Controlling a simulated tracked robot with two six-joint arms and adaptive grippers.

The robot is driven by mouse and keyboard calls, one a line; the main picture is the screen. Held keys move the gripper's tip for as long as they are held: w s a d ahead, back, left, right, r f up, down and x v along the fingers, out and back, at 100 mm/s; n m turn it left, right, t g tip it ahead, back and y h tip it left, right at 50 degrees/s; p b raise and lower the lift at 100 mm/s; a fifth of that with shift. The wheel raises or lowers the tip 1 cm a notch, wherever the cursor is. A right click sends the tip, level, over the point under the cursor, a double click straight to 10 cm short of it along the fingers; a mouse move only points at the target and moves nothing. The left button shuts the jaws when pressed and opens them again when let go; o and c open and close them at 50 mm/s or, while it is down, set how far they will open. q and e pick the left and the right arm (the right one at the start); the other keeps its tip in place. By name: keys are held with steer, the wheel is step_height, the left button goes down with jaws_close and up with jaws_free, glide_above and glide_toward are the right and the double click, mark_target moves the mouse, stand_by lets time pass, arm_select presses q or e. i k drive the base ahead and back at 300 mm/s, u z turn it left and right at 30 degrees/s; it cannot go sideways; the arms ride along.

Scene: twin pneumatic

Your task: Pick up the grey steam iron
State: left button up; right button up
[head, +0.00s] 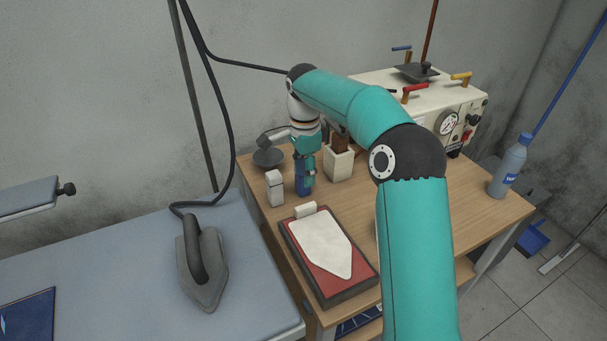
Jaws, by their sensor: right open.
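The grey steam iron (202,265) lies on the pale blue-grey ironing board at the lower left, its tip toward the front. Its dark handle is on top and a black hose runs up from its back end. My right arm comes in from the lower right and bends over the wooden table. Its gripper (305,170) hangs near the table's back left, well to the right of the iron and apart from it. It is open, though its fingers are small and hard to make out. My left gripper is out of view.
The wooden table (480,210) holds a red pad with a white iron-shaped plate (322,246), a small white bottle (275,188), a cream holder (339,164), a cream machine with a gauge (459,110) and a blue-capped bottle (508,168). The ironing board (110,260) is mostly clear.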

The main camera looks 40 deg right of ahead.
mark_target(203, 271)
steer(key=k, duration=1)
